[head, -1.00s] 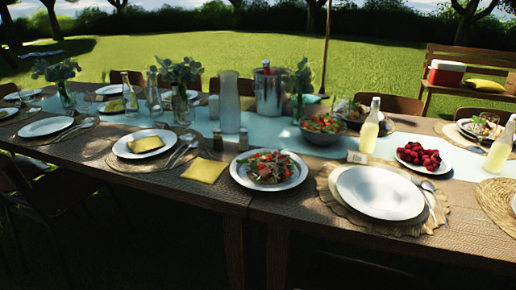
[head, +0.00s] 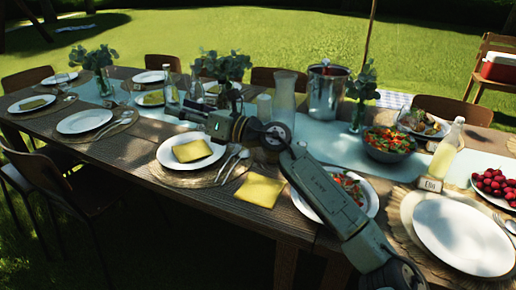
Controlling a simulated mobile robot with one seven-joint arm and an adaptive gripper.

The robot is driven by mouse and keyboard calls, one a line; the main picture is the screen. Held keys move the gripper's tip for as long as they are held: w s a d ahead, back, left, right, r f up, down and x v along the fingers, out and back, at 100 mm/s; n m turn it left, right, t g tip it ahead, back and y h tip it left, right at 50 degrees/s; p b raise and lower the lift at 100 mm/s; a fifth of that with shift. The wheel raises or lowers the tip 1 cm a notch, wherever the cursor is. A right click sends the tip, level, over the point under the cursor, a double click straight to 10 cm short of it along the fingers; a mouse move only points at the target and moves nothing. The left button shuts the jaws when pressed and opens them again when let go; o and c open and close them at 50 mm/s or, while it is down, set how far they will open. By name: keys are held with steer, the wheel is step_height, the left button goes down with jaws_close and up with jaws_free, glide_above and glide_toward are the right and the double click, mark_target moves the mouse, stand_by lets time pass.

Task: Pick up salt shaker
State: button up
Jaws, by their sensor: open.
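I cannot make out a salt shaker in the head view. The part of the table in front of the glass pitcher (head: 290,95), where two small shakers stood earlier, is now mostly covered by my arm. My gripper (head: 185,113) is open at the far end of the arm, pointing left. It is above the table, over the area behind the plate with a yellow napkin (head: 192,150). It appears to hold nothing, and its fingers are small and hard to tell from the glassware behind.
Bottles and a vase with leaves (head: 226,72) stand close behind my gripper. A metal bucket (head: 327,92), a salad bowl (head: 389,143) and a lemonade bottle (head: 447,150) stand to the right. A yellow napkin (head: 260,190) lies near the front edge. Chairs line the table.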

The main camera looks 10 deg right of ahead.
steer(key=w+d+f+m+t+h, duration=0.1)
steer(key=w+d+f+h, duration=0.15)
steer(key=d, duration=0.65)
steer(key=w+d+f+m+t+h, duration=0.15)
steer(key=d+f+h, duration=0.25)
steer(key=d, duration=0.5)
steer(key=h+p, duration=0.2)
steer(key=h, duration=0.3)
glide_toward(305, 145)
steer(key=shift+w+a+f+m, duration=0.35)
steer(key=shift+w+f, duration=0.05)
steer(key=shift+w, duration=0.1)
steer(key=p+x, duration=0.1)
steer(key=x, duration=0.3)
steer(key=shift+w+f, duration=0.1)
steer(key=shift+w, duration=0.2)
steer(key=p+x, duration=0.2)
steer(key=x, duration=0.3)
steer(key=shift+p, duration=0.35)
steer(key=shift+w+a+f, duration=0.1)
steer(key=shift+w+f, duration=0.05)
steer(key=shift+w, duration=0.15)
jaws_close()
